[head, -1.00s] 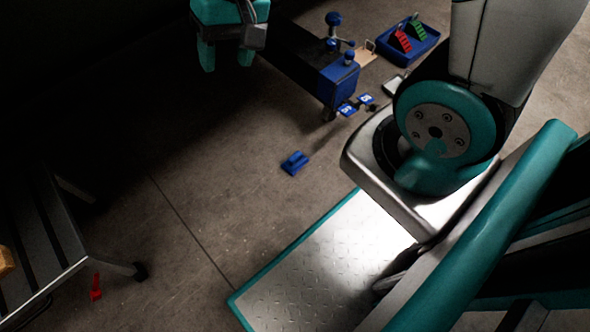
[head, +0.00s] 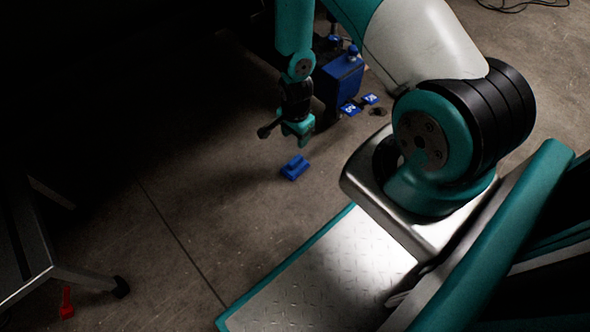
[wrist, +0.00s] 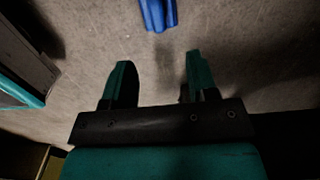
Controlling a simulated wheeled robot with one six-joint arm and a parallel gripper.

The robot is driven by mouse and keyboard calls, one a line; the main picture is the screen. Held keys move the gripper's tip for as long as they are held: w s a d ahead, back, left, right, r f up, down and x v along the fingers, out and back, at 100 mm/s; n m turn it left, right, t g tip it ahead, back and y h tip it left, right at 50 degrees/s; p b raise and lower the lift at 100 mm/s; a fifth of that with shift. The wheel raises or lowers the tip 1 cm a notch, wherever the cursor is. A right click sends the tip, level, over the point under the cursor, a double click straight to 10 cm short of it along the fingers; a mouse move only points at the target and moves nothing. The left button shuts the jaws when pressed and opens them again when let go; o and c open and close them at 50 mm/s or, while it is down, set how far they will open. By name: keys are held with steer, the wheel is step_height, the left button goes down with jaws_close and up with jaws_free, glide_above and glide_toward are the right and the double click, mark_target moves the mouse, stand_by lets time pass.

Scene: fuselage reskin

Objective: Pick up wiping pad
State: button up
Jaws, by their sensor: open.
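A blue wiping pad (head: 294,167) lies on the concrete floor in the middle of the head view. In the wrist view the pad (wrist: 158,14) shows at the top edge, partly cut off, beyond my fingertips. My gripper (head: 297,133) points down above the floor, just behind the pad in the head view. In the wrist view my gripper (wrist: 158,72) has its two teal fingers spread apart with nothing between them. The fingers do not touch the pad.
My base's tread plate lies in front of the pad. A red object (head: 67,303) lies near a bench leg (head: 90,277). Floor around the pad is clear.

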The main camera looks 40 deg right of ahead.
mark_target(295, 160)
step_height(295, 160, down, 7)
steer(key=b, duration=0.3)
steer(key=f+b, duration=0.5)
steer(key=shift+s+a+f, duration=0.1)
steer(key=shift+s+a, duration=0.1)
steer(key=shift+a, duration=0.15)
jaws_close()
